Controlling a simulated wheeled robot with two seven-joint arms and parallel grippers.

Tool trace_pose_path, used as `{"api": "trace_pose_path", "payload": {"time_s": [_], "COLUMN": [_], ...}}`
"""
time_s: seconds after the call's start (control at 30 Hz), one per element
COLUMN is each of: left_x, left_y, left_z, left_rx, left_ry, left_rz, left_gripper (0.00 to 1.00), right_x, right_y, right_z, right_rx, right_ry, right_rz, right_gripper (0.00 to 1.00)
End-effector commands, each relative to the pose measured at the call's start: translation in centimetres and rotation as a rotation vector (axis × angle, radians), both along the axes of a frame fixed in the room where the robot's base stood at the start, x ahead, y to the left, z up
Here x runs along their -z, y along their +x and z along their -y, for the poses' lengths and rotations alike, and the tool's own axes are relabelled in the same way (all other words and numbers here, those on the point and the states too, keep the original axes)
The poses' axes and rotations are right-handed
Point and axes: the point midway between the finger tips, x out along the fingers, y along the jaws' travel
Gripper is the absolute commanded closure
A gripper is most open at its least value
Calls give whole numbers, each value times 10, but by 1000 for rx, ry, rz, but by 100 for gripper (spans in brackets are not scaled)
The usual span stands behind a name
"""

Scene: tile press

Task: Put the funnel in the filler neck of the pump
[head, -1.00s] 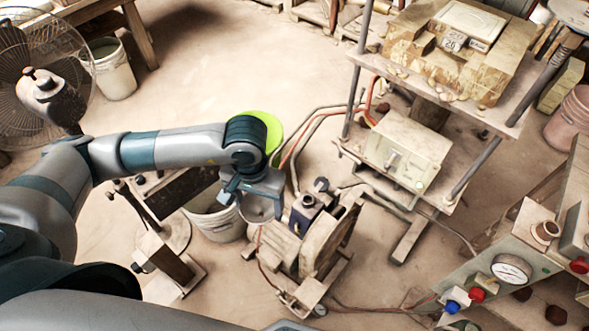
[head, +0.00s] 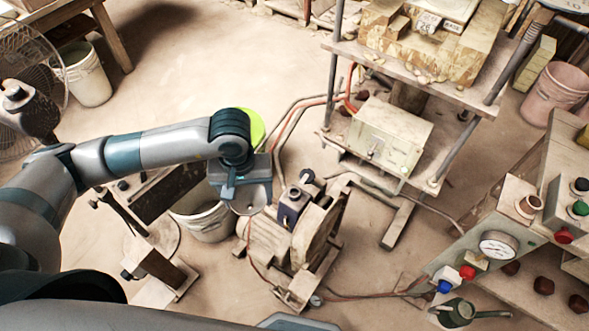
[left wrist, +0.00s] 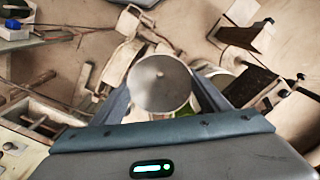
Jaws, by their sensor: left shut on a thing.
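My left gripper (head: 246,200) is shut on the funnel (head: 247,207), a grey metal cone, and holds it in the air. In the left wrist view the funnel (left wrist: 161,82) sits between the two fingers with its wide mouth facing the camera; its spout is hidden. The pump (head: 318,228) stands on the floor just right of the gripper, with a dark blue box-like part (head: 292,205) and a black round piece on top. I cannot make out the filler neck clearly. The funnel is apart from the blue part. My right gripper is not in view.
A white bucket (head: 206,222) stands under and left of the gripper. A shelf frame with a cream box (head: 388,137) is behind right, with hoses on the floor. A panel with a gauge (head: 499,246) is at right. Open floor lies at the back left.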

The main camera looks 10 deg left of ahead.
Motion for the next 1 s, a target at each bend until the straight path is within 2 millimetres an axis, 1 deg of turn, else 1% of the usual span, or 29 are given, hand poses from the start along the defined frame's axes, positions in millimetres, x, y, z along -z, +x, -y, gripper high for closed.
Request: {"api": "trace_pose_path", "payload": {"time_s": [0.4,1.0], "left_x": [19,42], "left_y": [33,77], "left_z": [12,28], "left_rx": [-647,-1594], "left_ry": [-5,-20], "left_rz": [14,29], "left_gripper": [54,54], "right_x": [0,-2], "right_y": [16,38], "right_z": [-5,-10], "right_rx": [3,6], "right_ry": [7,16], "right_rz": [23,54], "right_gripper": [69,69]}}
